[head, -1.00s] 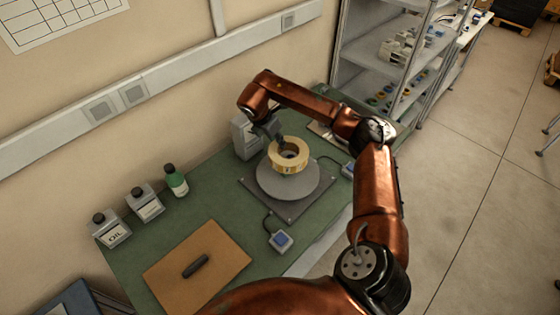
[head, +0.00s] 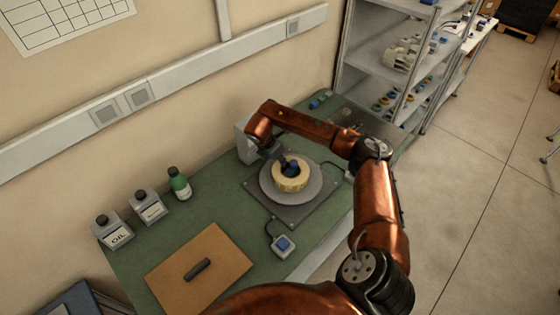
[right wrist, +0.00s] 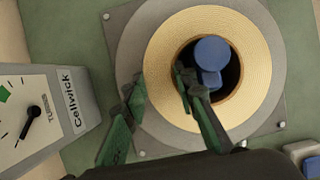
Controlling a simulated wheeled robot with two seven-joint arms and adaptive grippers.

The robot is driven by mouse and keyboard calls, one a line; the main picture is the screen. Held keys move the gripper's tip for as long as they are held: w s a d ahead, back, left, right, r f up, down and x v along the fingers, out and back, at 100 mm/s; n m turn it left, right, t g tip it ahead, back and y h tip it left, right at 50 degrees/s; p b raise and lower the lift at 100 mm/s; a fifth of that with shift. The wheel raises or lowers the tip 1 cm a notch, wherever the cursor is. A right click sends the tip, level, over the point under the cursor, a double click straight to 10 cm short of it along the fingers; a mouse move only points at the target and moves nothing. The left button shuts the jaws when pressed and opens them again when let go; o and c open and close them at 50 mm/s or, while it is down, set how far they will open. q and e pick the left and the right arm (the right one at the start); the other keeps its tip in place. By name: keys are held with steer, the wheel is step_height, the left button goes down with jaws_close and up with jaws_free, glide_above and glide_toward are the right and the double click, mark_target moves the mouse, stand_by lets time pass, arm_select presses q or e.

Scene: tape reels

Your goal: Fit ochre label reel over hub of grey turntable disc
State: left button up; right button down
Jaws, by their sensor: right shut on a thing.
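The ochre label reel (head: 290,180) is level over the grey turntable disc (head: 315,191), on a square base plate on the green bench. The blue hub (head: 291,167) shows inside the reel's hole, and also in the right wrist view (right wrist: 211,55), where it lies off the hole's middle. The reel is around the hub; I cannot tell whether its underside touches the disc. My right gripper (right wrist: 160,98) is shut on the reel's wall, one finger inside the hole and one outside. My left gripper is not in view.
A grey dial box (right wrist: 45,112) stands close beside the turntable. A blue-buttoned switch box (head: 283,246) sits at its front.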

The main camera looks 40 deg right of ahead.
steer(key=c, duration=1.8)
jaws_free()
steer(key=shift+f, duration=0.1)
steer(key=shift+r, duration=0.35)
steer(key=v, duration=1.1)
steer(key=shift+a+r, duration=0.15)
steer(key=shift+r, duration=0.2)
